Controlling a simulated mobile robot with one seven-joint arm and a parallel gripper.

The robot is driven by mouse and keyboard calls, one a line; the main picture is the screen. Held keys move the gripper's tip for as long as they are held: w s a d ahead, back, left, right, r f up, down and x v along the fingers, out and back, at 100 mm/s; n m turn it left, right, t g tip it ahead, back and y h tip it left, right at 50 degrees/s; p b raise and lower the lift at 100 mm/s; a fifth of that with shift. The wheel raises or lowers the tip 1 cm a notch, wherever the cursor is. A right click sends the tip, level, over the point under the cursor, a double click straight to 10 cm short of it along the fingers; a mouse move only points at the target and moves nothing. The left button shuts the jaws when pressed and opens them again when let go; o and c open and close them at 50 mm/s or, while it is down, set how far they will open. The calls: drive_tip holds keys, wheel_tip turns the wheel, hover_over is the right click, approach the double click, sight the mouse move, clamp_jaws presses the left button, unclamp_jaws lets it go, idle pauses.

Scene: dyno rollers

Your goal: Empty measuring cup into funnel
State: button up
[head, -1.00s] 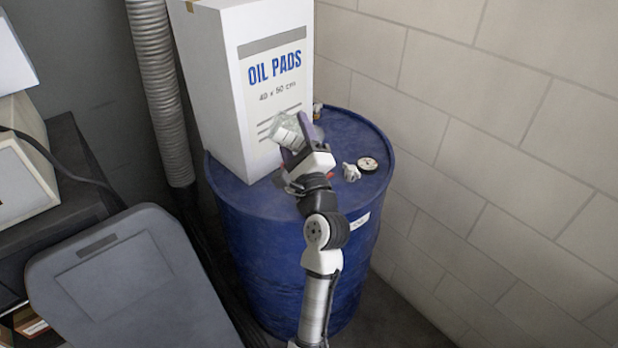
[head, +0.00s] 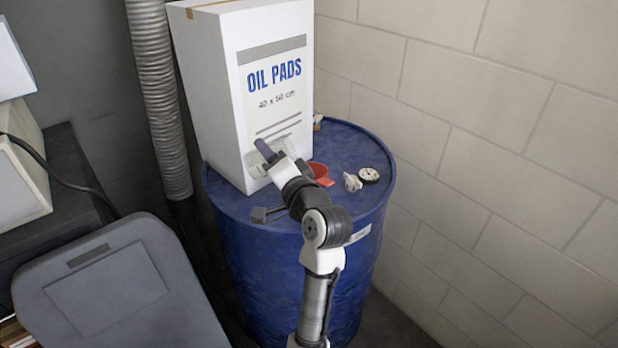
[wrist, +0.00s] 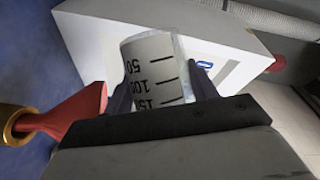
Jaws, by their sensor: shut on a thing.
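My gripper (head: 274,154) is shut on the clear measuring cup (head: 257,165), in front of the white box and left of the funnel. In the wrist view the cup (wrist: 155,72) sits between the dark fingers, with black graduation marks facing the camera. The cup looks tipped over, but whether anything is inside cannot be told. The red funnel (head: 319,171) is on the blue drum, partly hidden behind my gripper. In the wrist view the funnel (wrist: 78,112) lies to the left of the cup, apart from it, its narrow end at a brass ring (wrist: 20,124).
The white oil pads box (head: 215,95) stands on the blue drum (head: 345,145), close behind the cup. A white fitting (head: 352,182) and a round gauge (head: 369,175) lie at the drum's right. A block wall (head: 490,140) rises on the right; a grey hose (head: 158,100) hangs at left.

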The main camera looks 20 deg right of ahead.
sight(261, 172)
drive_tip(key=shift+r+n+g+p, duration=0.4)
drive_tip(key=shift+r+n+p, duration=0.1)
drive_tip(key=shift+n+p, duration=0.5)
drive_tip(key=shift+f+n+g+h+p, duration=0.35)
drive_tip(key=shift+f+n+p, duration=0.2)
drive_tip(key=shift+n, duration=0.25)
drive_tip(key=shift+a+r+n+p, duration=0.1)
drive_tip(key=shift+r+n+p, duration=0.25)
drive_tip(key=shift+p, duration=0.3)
drive_tip(key=shift+w+a+n+g+p, duration=0.1)
drive_tip(key=shift+a+n+g+p, duration=0.1)
drive_tip(key=shift+n+g+p, duration=0.2)
drive_tip(key=a+f+n+h, duration=0.1)
drive_tip(key=a+f+n+g, duration=0.1)
drive_tip(key=shift+w+a+f+n+h+p, duration=0.2)
drive_tip(key=shift+w+f+n+h+p, duration=0.05)
drive_tip(key=shift+w+f+h+p, duration=0.1)
wheel_tip(261, 172, down, 7)
drive_tip(key=a+n+h+b, duration=0.1)
drive_tip(key=n+b, duration=0.1)
drive_tip(key=shift+w+a+r+g+b, duration=0.15)
drive_tip(key=shift+w+a+g+b, duration=0.1)
drive_tip(key=shift+a+g+b, duration=0.15)
drive_tip(key=shift+s, duration=0.1)
idle(0.4)
